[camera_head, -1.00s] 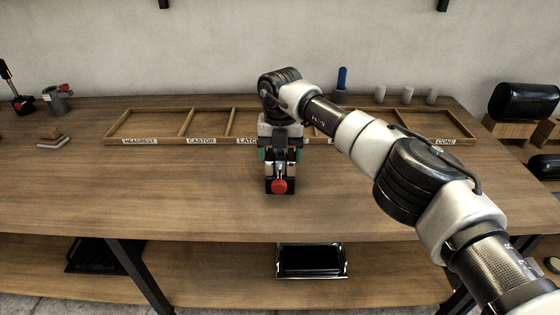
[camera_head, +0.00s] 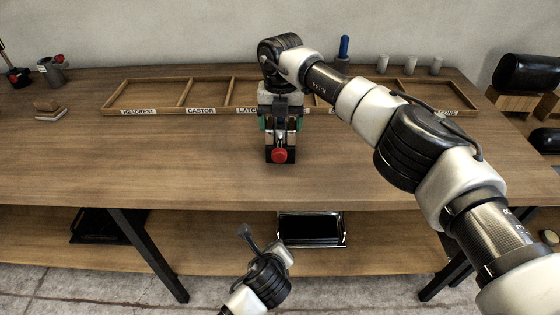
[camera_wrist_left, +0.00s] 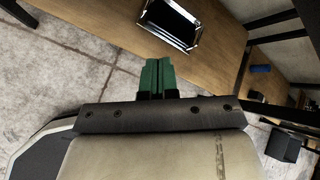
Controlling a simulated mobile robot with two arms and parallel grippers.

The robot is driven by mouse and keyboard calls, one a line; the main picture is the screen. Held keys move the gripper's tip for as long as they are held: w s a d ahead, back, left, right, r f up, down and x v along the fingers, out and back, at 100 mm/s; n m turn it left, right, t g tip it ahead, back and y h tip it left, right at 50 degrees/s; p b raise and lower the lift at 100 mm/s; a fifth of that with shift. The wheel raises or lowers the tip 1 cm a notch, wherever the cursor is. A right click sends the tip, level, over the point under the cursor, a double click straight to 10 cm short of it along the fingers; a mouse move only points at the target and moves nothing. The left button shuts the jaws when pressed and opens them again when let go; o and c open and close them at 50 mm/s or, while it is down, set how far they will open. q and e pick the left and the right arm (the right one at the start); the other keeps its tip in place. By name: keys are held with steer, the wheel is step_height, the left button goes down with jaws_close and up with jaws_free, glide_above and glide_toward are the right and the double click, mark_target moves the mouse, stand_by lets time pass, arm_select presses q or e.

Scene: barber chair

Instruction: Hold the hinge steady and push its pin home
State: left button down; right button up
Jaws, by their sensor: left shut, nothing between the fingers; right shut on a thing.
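The hinge (camera_head: 291,150) is a small dark piece standing near the front middle of the bench. Its pin shows a round red head (camera_head: 279,156) that faces me; how deep the pin sits cannot be told. My right gripper (camera_head: 280,125), with green fingers, points down and is shut on the hinge from behind and above. It hides much of the hinge. My left gripper is low in front of the bench in the head view, its fingers not clear there. In the left wrist view its green fingertips (camera_wrist_left: 158,64) are together, with nothing between them.
The wooden bench (camera_head: 170,160) has a labelled divided tray (camera_head: 160,108) along its back. A shelf (camera_head: 200,257) below holds a shiny black tray (camera_head: 312,229). A blue-handled tool (camera_head: 344,47) and grey cylinders stand behind. The bench top left of the hinge is clear.

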mark_target(279, 151)
arm_select(q)
steer(key=s+d+r+m+t, duration=0.1)
steer(key=s+r+m+t, duration=0.25)
steer(key=r, duration=0.95)
steer(key=s+d+r+m+t, duration=0.1)
steer(key=s+r+m+t, duration=0.2)
steer(key=r, duration=1.1)
steer(key=shift+m+g+y, duration=0.3)
steer(key=shift+m+g, duration=0.15)
steer(key=shift+g, duration=0.3)
steer(key=x, duration=1.2)
steer(key=shift+w+r, duration=0.3)
steer(key=shift+w, duration=0.75)
steer(key=w, duration=0.5)
arm_select(e)
steer(key=shift+a, duration=0.1)
steer(key=shift+s, duration=0.1)
arm_select(q)
steer(key=shift+s, duration=0.15)
arm_select(e)
steer(key=shift+a, duration=0.1)
